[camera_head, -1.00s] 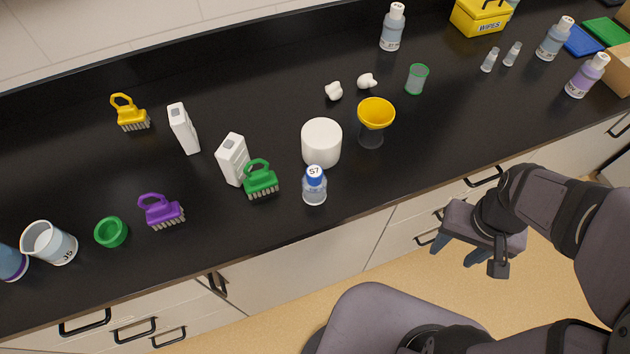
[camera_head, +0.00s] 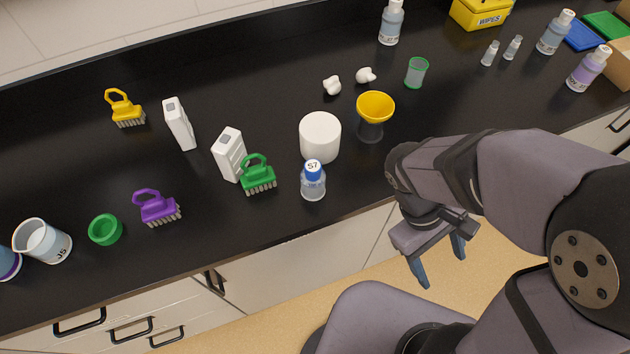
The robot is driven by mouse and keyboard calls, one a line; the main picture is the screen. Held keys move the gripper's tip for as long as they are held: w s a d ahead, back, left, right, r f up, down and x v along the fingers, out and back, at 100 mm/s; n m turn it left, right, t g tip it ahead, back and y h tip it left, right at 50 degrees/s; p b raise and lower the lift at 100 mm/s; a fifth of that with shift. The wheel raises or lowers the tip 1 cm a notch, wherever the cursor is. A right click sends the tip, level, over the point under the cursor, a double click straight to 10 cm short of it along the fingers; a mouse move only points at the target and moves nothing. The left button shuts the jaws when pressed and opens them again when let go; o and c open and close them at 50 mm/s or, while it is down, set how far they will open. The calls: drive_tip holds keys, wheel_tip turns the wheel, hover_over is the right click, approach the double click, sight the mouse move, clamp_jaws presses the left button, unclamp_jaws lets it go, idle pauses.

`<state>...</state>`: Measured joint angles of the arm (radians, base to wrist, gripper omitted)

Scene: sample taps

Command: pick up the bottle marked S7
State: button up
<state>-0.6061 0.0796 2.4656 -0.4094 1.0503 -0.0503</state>
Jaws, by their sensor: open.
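The bottle marked S7 (camera_head: 313,184) stands upright near the front edge of the black bench. It is clear with a blue cap, and the S7 label shows on top of the cap. My gripper (camera_head: 440,270) is open and empty, with blue-grey fingers pointing down. It is in front of the bench edge, to the right of and nearer than the bottle, apart from it.
A white round tub (camera_head: 320,138) stands just behind the bottle. A green brush (camera_head: 257,176) and a white container (camera_head: 229,154) are close on its left. A yellow funnel (camera_head: 375,106) stands behind right. The bench front (camera_head: 255,232) left of the bottle is clear.

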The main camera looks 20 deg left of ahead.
drive_tip(key=n+t+h, duration=0.1)
drive_tip(key=n+h, duration=0.1)
drive_tip(key=n, duration=0.1)
wheel_tip(320, 180, up, 9)
drive_tip(key=n+t+y+b, duration=0.3)
drive_tip(key=n+t+y, duration=0.2)
drive_tip(key=n+t, duration=1.3)
hover_over(307, 190)
drive_tip(key=s+d, duration=0.4)
drive_tip(key=d, duration=0.1)
drive_tip(key=a+f+n+y+b, duration=0.1)
drive_tip(key=f, duration=0.1)
drive_tip(key=a+f+n+b, duration=0.1)
drive_tip(key=a+f+b, duration=0.1)
drive_tip(key=s+a+f+n+y+b, duration=0.1)
drive_tip(key=f+n, duration=0.1)
drive_tip(key=shift+s+a+f+y, duration=0.1)
drive_tip(key=shift+a+f+y, duration=0.2)
drive_tip(key=shift+a, duration=0.1)
drive_tip(key=shift+w+r+p, duration=0.15)
drive_tip(key=shift+w+p, duration=0.65)
drive_tip(key=shift+w, duration=2.9)
drive_tip(key=c, duration=1.1)
